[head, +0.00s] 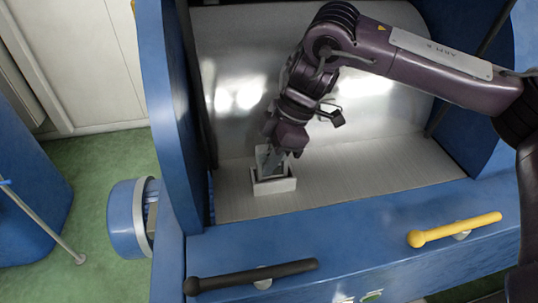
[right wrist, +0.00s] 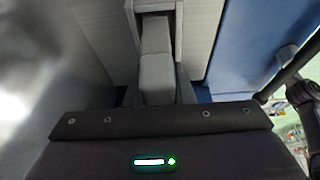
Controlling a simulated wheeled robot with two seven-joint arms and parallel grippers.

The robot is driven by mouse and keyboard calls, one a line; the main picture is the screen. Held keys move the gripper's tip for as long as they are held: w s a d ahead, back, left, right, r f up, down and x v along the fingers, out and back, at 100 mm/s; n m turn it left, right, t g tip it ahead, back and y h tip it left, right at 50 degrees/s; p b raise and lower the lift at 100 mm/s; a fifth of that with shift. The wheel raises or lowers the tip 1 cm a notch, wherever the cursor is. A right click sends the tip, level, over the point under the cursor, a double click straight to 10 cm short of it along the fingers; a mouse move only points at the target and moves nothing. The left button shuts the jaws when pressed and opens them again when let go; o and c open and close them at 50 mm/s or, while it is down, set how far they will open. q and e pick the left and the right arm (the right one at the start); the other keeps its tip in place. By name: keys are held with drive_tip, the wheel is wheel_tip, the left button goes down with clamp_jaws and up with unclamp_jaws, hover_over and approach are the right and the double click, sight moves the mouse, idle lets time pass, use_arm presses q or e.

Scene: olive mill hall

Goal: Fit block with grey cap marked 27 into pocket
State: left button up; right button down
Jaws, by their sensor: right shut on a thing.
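My right gripper (head: 270,164) reaches down over the pocket (head: 276,187), a small pale box-like holder on the metal floor of the blue machine. It is shut on a light grey block (head: 261,154), which stands at the pocket's opening, partly hidden by the fingers. In the right wrist view the grey block (right wrist: 157,75) lies in line with the pale pocket walls (right wrist: 179,20). I cannot tell how deep the block sits, and no number is readable on it. My left gripper is not in view.
A blue front panel with a black handle (head: 252,277) and a yellow handle (head: 455,230) runs along the near side. A blue side wall (head: 172,110) rises left of the pocket. The metal floor (head: 380,180) right of the pocket is clear.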

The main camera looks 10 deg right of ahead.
drive_tip(key=shift+f+b, duration=0.45)
drive_tip(key=shift+f, duration=0.25)
drive_tip(key=c, duration=1.2)
unclamp_jaws()
drive_tip(key=shift+o, duration=0.2)
drive_tip(key=shift+f, duration=0.1)
drive_tip(key=shift+s+f, duration=0.1)
drive_tip(key=shift+d+r, duration=0.1)
drive_tip(key=shift+r, duration=0.15)
drive_tip(key=v, duration=0.7)
drive_tip(key=shift+d+r+b, duration=0.1)
drive_tip(key=shift+r+b, duration=0.2)
drive_tip(key=shift+b, duration=0.1)
